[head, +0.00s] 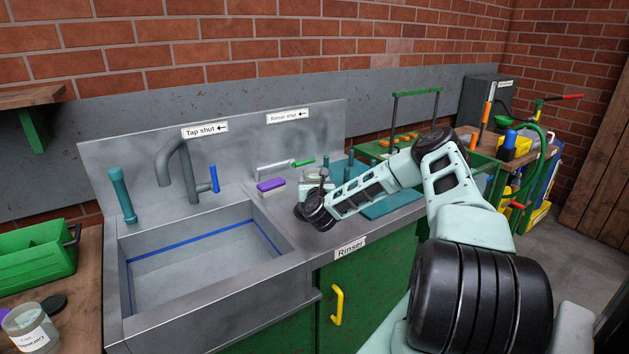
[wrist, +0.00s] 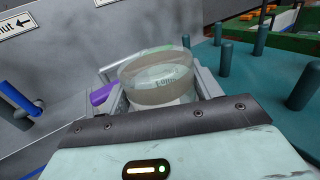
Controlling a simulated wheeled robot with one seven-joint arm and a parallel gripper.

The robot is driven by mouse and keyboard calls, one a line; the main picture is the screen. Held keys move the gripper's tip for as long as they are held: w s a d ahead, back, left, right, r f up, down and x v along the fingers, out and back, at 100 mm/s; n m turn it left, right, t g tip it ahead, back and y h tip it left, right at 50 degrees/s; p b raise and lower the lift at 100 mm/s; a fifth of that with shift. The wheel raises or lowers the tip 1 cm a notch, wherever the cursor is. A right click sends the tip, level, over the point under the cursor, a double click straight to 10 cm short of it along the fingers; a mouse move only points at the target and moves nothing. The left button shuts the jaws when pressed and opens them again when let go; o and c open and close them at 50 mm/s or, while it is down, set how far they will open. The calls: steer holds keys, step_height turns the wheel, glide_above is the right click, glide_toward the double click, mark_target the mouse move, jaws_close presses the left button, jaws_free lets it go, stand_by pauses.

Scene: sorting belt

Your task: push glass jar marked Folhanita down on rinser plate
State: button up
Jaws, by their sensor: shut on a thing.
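My gripper (wrist: 160,90) is shut on a clear glass jar (wrist: 155,72), with one finger on each side of it. Lettering shows on the jar's label, but it is too small and blurred to read fully. In the head view the jar (head: 312,174) shows just behind my wrist, over the counter right of the sink. The rinser plate is hidden behind my gripper and the jar, so I cannot tell whether the jar touches it. The "Rinser" label (head: 350,248) is on the counter's front edge.
The sink (head: 200,262) with tap (head: 178,172) lies left. A purple and cream brush (head: 271,187) lies close left of the jar. Teal pegs (wrist: 225,60) stand on a teal mat to the right. Another labelled jar (head: 30,327) and a green crate (head: 35,255) are far left.

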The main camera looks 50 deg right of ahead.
mark_target(315, 172)
steer(key=shift+f+b, duration=1)
steer(key=shift+f, duration=0.05)
stand_by(2.2)
stand_by(0.5)
steer(key=shift+r+p, duration=1.75)
steer(key=shift+r, duration=1.95)
steer(key=shift+f, duration=0.1)
